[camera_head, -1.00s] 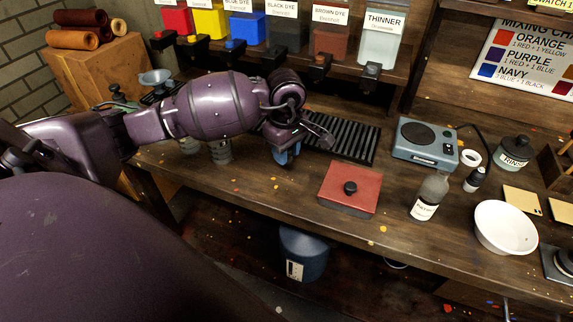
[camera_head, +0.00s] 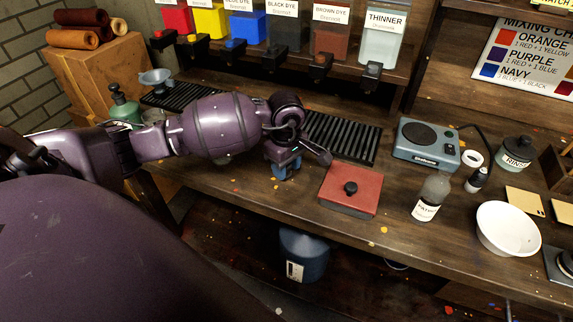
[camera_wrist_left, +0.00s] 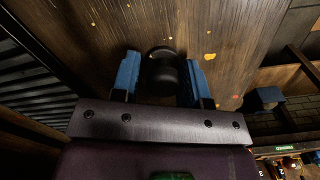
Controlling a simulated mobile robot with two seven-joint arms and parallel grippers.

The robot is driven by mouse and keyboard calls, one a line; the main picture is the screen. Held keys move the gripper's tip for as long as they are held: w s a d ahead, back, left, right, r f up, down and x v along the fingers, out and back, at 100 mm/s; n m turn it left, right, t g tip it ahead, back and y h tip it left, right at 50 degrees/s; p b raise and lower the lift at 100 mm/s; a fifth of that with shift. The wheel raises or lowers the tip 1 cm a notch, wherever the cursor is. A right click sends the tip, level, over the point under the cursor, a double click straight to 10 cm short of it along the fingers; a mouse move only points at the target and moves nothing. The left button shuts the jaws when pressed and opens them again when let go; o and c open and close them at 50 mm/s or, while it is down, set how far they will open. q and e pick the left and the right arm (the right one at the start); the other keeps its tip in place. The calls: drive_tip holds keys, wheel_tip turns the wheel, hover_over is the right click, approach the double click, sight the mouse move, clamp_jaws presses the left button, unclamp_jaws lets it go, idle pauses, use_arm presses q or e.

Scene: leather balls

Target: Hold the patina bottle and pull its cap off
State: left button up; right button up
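The patina bottle (camera_head: 430,198) stands upright on the bench right of the red box, a grey bottle with a white label. No dark cap shows on its neck. My left gripper (camera_head: 287,168) is above the bench, left of the red box and apart from the bottle. In the left wrist view, its blue fingers (camera_wrist_left: 160,82) flank a dark round piece (camera_wrist_left: 162,73) that looks like a cap, with no clear gap. A darker round patch, perhaps its shadow, shows just beyond it. My right gripper is out of view.
The red box (camera_head: 350,191) with a black knob lies between gripper and bottle. A small dark-capped bottle (camera_head: 478,179), a white bowl (camera_head: 507,228), a blue-grey device (camera_head: 427,145) and the rinse jar (camera_head: 516,153) stand around the bottle. A slatted black rack (camera_head: 342,137) lies behind my gripper.

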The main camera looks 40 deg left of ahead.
use_arm(q)
drive_tip(key=shift+o, duration=1.1)
wheel_tip(320, 180, up, 12)
drive_tip(key=shift+r+p, duration=0.15)
drive_tip(key=shift+p, duration=0.2)
